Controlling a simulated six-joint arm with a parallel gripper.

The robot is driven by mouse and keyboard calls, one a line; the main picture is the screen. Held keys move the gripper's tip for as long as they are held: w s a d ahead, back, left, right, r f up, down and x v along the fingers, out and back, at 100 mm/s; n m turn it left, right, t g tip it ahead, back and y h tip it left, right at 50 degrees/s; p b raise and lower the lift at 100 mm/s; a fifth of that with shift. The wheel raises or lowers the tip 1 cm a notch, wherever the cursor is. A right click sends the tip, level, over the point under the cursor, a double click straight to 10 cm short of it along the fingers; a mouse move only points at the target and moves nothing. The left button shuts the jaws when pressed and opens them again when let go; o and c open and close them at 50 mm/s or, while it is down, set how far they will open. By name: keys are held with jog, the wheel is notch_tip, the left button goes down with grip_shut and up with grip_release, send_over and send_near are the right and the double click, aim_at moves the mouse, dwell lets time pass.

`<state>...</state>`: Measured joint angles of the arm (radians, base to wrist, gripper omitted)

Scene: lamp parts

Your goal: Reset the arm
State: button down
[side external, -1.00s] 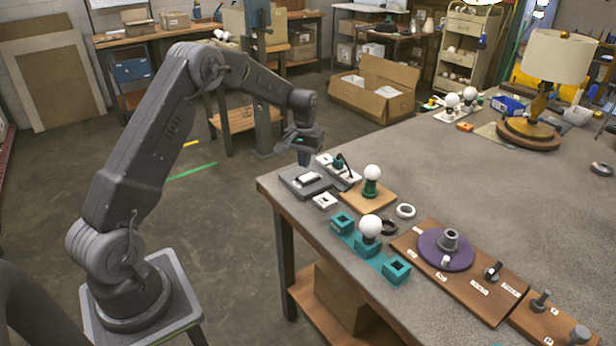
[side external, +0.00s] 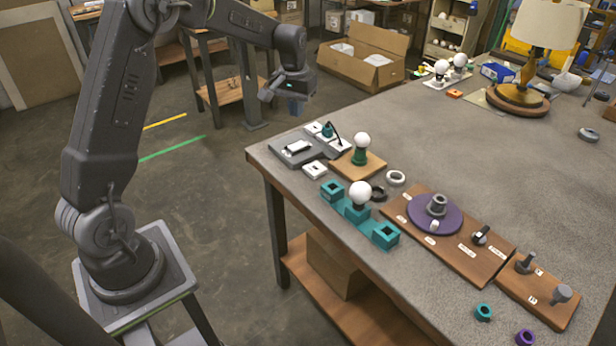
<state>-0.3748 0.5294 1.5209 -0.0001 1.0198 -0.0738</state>
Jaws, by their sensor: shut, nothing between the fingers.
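My gripper (side external: 297,107) hangs from my wrist in the side external view, in the air past the table's far left corner. It is shut with nothing in it and touches nothing. On the table near that corner lie a grey tray (side external: 290,158) with a white part, a white bulb on a green socket (side external: 361,157) on a wooden block, and teal square holders (side external: 386,235) with a white bulb (side external: 360,193) in the middle one.
A brown board (side external: 470,258) with a purple disc (side external: 434,215) lies along the table's near side. A smaller board (side external: 540,292) holds grey pegs. A lamp with a cream shade (side external: 549,22) stands at the back right. The table's middle is clear.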

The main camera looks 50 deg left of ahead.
jog(key=s+d+r+m+t, duration=0.2)
jog(key=s+d+r+m, duration=0.1)
jog(key=s+d+r, duration=0.85)
jog(key=s+d+m+t, duration=0.1)
jog(key=s+d, duration=0.2)
jog(key=s, duration=0.5)
jog(key=s+d+f+m+t, duration=0.1)
jog(key=s+d, duration=0.3)
jog(key=s, duration=0.4)
jog(key=shift+t, duration=0.4)
